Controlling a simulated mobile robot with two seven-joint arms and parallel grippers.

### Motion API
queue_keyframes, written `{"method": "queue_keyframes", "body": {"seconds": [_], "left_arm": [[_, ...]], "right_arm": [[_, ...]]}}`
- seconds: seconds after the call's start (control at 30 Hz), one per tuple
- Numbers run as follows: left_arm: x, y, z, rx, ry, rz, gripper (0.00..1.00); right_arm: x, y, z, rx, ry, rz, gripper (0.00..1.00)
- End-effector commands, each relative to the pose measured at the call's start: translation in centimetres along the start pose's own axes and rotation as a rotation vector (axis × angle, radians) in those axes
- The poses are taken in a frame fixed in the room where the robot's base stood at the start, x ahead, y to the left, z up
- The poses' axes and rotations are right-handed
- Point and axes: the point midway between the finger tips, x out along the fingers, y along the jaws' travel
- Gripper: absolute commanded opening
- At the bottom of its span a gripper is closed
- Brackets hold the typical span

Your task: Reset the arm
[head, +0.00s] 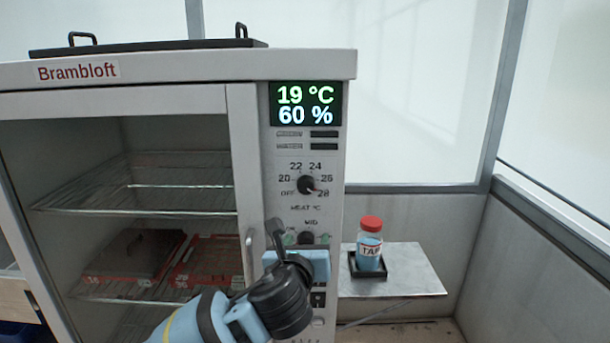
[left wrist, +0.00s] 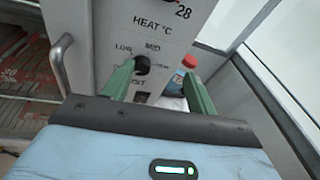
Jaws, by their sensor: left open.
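My left gripper (head: 307,239) is open in front of the cabinet's control panel, with its green fingers on either side of the lower dark knob (head: 306,238). In the left wrist view the two fingers (left wrist: 158,72) point at the panel, and the knob (left wrist: 142,64) shows between them, nearer the left finger. I cannot tell whether either finger touches it. Nothing is held. The upper heat knob (head: 306,185) is clear of the gripper, its red mark towards 28. The display (head: 306,104) reads 19 °C and 60 %. My right gripper is not in view.
The Brambloft cabinet (head: 180,68) has a glass door with a handle (head: 249,258) left of my gripper. Wire racks (head: 140,209) and red trays (head: 208,262) are inside. A red-capped bottle (head: 370,246) stands in a black holder on a metal shelf (head: 415,270) at right.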

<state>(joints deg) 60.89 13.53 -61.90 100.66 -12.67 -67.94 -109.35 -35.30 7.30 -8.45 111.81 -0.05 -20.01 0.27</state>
Motion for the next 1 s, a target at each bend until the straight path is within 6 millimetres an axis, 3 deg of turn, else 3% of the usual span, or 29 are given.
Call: {"method": "queue_keyframes", "body": {"seconds": [0.03,0.1,0.37,0.57,0.77,1.0], "left_arm": [[-0.2,0.2,-2.8,-0.117,0.052,-0.016,0.58],[-0.6,0.5,-5.7,-0.287,0.108,-0.033,0.58],[-3.2,2.3,-15.7,-0.922,0.286,-0.012,0.58],[-6.5,4.9,-23.0,-1.404,0.374,0.091,0.58],[-11.2,8.4,-30.0,-1.866,0.394,0.253,0.58],[-19.0,13.5,-37.6,-2.371,0.299,0.498,0.58]], "right_arm": [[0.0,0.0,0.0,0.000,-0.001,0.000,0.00],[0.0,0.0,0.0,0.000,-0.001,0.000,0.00],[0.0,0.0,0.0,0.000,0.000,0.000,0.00],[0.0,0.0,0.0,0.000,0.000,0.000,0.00],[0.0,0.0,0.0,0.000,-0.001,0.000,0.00],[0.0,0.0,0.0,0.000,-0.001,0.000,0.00]]}}
